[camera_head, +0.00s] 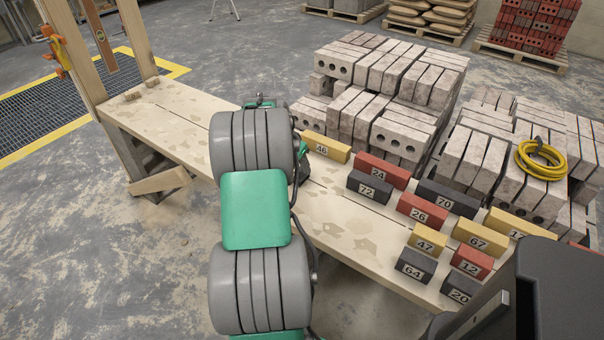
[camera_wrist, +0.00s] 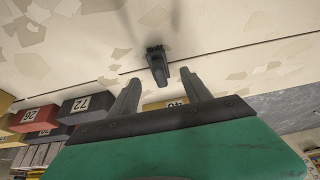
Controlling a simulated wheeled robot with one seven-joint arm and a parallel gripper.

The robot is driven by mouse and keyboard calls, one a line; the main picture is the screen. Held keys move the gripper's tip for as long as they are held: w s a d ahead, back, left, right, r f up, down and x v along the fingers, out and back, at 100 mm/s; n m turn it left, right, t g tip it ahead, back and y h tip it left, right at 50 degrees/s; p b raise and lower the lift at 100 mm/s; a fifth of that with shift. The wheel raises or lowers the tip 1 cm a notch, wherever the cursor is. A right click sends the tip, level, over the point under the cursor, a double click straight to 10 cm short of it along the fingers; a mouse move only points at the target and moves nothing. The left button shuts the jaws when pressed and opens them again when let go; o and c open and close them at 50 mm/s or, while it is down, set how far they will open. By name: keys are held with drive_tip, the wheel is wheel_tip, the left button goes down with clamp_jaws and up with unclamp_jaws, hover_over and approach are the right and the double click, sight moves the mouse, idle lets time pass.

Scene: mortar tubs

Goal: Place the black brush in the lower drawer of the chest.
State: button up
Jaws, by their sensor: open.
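My gripper (camera_wrist: 159,77) is open in the wrist view, its two dark fingers apart and pointing at the plank top. A small dark object (camera_wrist: 156,62), seemingly the black brush, shows just beyond and between the fingertips, with nothing gripping it. Its shape is too small to make out fully, and I cannot tell how far it is from the fingers. I can make out no chest or drawer in either view.
Numbered blocks stand on the plank bench (camera_head: 180,110), including yellow 46 (camera_head: 326,147), dark 72 (camera_head: 367,188) and red 24 (camera_head: 381,170). Stacked grey bricks (camera_head: 385,85) rise behind, with a yellow hose coil (camera_head: 540,160). A wooden post (camera_head: 138,40) stands at the bench's far left.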

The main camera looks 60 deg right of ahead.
sight(300, 169)
drive_tip(key=x, duration=0.6)
drive_tip(key=shift+s+d+f, duration=0.1)
drive_tip(key=shift+d+f, duration=0.05)
drive_tip(key=shift+f, duration=0.15)
drive_tip(key=shift+c, duration=0.2)
clamp_jaws()
